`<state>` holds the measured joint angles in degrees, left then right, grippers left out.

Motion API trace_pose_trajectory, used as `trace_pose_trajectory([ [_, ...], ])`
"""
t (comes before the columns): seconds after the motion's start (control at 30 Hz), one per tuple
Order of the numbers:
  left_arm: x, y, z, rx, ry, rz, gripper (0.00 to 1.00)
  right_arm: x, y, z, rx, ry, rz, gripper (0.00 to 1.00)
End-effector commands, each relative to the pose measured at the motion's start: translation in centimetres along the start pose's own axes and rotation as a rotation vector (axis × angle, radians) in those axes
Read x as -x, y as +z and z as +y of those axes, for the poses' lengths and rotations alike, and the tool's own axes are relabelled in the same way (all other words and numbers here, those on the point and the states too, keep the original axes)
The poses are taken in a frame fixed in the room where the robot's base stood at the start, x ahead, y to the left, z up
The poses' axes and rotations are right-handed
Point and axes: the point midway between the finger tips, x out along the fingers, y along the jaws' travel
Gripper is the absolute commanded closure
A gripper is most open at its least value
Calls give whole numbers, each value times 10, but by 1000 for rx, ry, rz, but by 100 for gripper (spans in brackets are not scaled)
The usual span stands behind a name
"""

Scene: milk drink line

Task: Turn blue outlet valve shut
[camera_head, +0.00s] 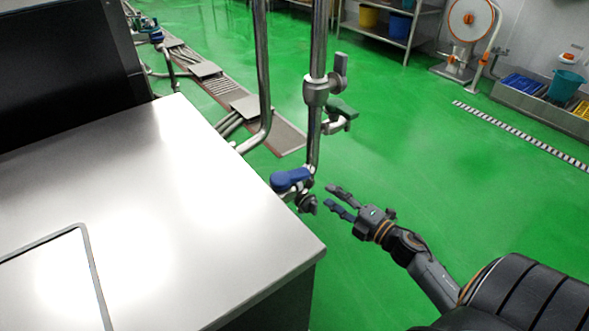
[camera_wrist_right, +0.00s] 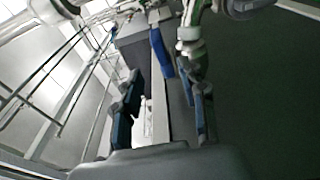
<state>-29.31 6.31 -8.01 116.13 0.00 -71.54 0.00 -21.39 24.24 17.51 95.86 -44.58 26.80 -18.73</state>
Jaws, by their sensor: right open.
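The blue outlet valve handle (camera_head: 291,179) sits at the lower end of a vertical steel pipe, close beside the right edge of the steel table. It also shows in the right wrist view as an upright blue lever (camera_wrist_right: 162,52) beside a metal pipe fitting. My right gripper (camera_head: 329,196) is open and empty, just to the right of the valve, its fingers pointing at it. In the right wrist view my two fingers (camera_wrist_right: 168,88) stand apart, with the blue lever beyond them, between their tips. I see no contact. My left gripper is not in view.
A steel table (camera_head: 150,200) fills the left side. Above the blue valve, the pipe carries a green-handled valve (camera_head: 340,110). A floor drain channel (camera_head: 230,95) runs behind. Shelves (camera_head: 390,25) and a hose reel (camera_head: 468,20) stand at the back. Green floor at right is clear.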

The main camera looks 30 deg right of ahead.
Motion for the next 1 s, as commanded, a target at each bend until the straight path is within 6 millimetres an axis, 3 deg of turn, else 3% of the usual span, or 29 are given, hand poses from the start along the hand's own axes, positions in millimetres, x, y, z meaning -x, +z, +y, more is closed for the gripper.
trace_pose_trajectory([
  [0.4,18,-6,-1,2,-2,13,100,-84,0,1,1,4,0,58],
  [0.6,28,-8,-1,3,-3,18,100,-115,0,0,-1,2,0,58],
  [0.8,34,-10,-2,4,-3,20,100,-129,0,0,-1,1,-1,58],
  [1.0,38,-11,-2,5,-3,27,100,-131,0,0,-1,0,-1,58],
])
